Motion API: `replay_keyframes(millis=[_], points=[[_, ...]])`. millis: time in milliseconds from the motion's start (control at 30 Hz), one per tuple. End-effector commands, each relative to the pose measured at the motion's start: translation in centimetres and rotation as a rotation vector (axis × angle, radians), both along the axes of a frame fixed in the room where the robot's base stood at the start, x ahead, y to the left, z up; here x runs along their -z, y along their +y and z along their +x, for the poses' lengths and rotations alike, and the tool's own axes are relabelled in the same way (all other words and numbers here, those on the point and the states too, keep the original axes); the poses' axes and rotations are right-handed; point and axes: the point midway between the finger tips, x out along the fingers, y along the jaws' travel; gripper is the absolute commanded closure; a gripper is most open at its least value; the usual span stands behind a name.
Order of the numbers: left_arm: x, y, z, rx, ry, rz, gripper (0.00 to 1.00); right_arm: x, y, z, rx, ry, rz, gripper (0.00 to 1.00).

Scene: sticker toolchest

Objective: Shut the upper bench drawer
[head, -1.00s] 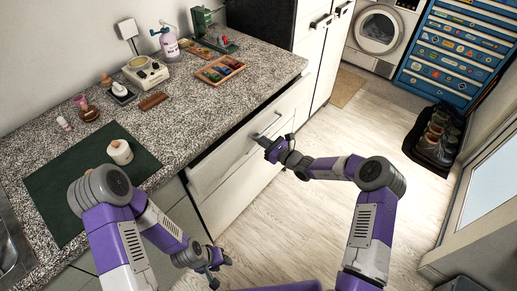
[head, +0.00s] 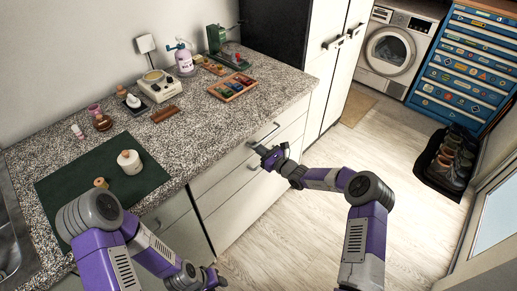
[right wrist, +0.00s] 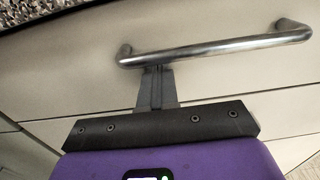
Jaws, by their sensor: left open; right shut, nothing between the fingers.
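The upper bench drawer (head: 230,163) has a pale front with a metal bar handle (head: 264,134). It sits under the speckled worktop and looks flush, with no open gap showing. In the right wrist view the handle (right wrist: 215,48) runs across the top of the drawer front (right wrist: 70,75). My right gripper (head: 262,152) is shut and empty, its fingertips (right wrist: 157,72) at the drawer front just below the handle's left end; whether they touch is unclear. My left gripper (head: 216,280) is open and low at the bottom, away from the drawer.
The worktop (head: 200,130) carries a green mat (head: 75,195), a white scale-like device (head: 157,85), a wooden tray (head: 232,87) and bottles. A tall white cabinet (head: 330,80) stands beyond the drawers. The wood floor (head: 300,235) is clear; a shoe tray (head: 440,165) lies at right.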

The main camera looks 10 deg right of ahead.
Motion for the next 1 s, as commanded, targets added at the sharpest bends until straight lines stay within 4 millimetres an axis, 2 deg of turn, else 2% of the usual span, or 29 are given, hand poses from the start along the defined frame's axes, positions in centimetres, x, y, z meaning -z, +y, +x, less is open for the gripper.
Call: replay_keyframes(millis=[67,267,500,700,1000], points=[[-0.2,0.0,0.0,0.000,0.000,0.000,0.57,-0.7,0.4,0.1,-0.003,-0.009,0.006,1.00],[-1.5,0.0,0.0,0.000,0.000,0.000,0.57,-0.8,-1.0,-1.5,-0.011,-0.006,0.005,1.00],[-3.2,0.0,0.0,0.000,0.000,0.000,0.57,-0.6,-4.3,-5.7,-0.017,-0.004,0.002,1.00],[-4.0,0.0,0.0,0.000,0.000,0.000,0.57,-0.4,-6.6,-8.6,-0.017,-0.004,0.002,1.00],[-4.2,0.0,0.0,0.000,0.000,0.000,0.57,-0.2,-7.6,-10.0,-0.020,-0.005,0.001,1.00]])
